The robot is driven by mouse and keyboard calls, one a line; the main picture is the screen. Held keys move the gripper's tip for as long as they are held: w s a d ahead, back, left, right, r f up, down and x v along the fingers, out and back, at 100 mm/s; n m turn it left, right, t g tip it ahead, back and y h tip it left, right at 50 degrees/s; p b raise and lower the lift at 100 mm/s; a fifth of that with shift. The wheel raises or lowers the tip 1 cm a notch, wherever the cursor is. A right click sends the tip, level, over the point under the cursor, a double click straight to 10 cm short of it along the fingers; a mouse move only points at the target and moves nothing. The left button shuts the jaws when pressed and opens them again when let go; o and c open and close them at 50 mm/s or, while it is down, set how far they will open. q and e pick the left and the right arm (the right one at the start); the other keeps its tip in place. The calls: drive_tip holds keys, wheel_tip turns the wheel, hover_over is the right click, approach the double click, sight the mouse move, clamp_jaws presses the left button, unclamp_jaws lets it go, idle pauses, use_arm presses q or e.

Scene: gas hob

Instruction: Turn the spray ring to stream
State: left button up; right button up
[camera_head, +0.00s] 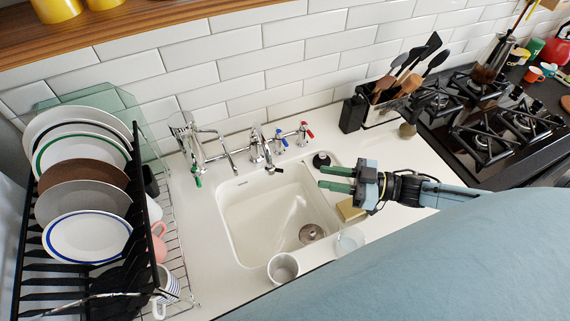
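My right gripper (322,177) comes in from the right, over the basin's right edge. Its two green fingers point left with a gap between them and nothing in it. It is to the right of the spout end and apart from it. My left gripper is not in view.
A dish rack (130,200) full of plates fills the left. A sponge (351,210), a glass (349,240) and a cup (283,268) edge the sink. A utensil holder (380,112) and hob (490,130) lie right.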

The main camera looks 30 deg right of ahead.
approach(274, 169)
drive_tip(key=x, duration=0.5)
drive_tip(key=p+x, duration=0.1)
drive_tip(key=x, duration=0.1)
drive_tip(key=shift+w+d+f, duration=0.15)
drive_tip(key=shift+f, duration=0.1)
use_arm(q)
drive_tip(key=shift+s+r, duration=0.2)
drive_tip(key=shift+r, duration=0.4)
use_arm(e)
clamp_jaws()
